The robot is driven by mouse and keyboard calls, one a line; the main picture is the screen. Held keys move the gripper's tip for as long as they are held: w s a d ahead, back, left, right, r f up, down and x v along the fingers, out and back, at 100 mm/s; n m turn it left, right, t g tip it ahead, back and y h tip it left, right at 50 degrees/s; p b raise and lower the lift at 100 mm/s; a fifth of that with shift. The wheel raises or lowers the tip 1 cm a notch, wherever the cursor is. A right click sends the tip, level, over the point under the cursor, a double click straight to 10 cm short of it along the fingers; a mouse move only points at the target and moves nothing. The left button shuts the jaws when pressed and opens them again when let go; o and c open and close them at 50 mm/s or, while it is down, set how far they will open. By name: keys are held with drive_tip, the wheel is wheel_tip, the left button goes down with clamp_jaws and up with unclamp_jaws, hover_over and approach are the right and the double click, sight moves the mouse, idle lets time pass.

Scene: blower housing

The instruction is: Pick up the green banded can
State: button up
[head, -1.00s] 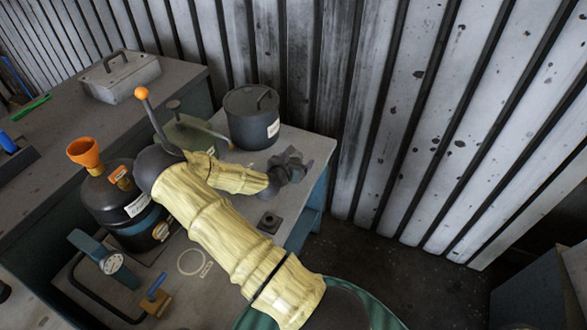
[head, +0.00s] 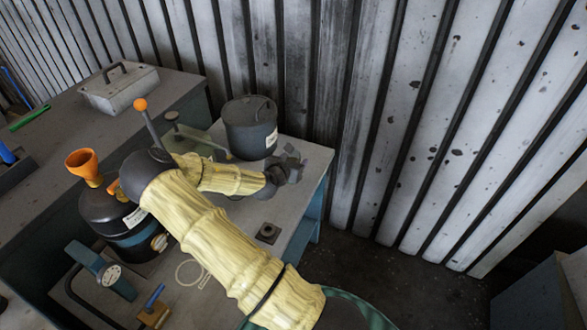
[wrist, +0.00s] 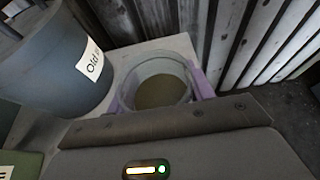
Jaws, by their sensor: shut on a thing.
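My gripper (head: 288,168) is at the far right corner of the bench, right of the dark lidded pot. In the wrist view its purple-lined fingers (wrist: 160,97) are shut on a round can (wrist: 160,68) with a pale grey rim and a dull olive middle. The wrist housing hides the can's near lower side, and I see no green band on it. In the head view my gripper and arm hide this can. I cannot tell whether it touches the bench top.
The dark lidded pot (head: 250,128) with a white label stands close left of my gripper; it also shows in the wrist view (wrist: 62,60). A dark tank (head: 120,222) with an orange funnel (head: 82,163) stands left of my arm. A ribbed metal wall (head: 400,120) rises behind.

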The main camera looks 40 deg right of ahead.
wheel_tip(320, 180, up, 6)
drive_tip(key=shift+f, duration=0.2)
idle(0.5)
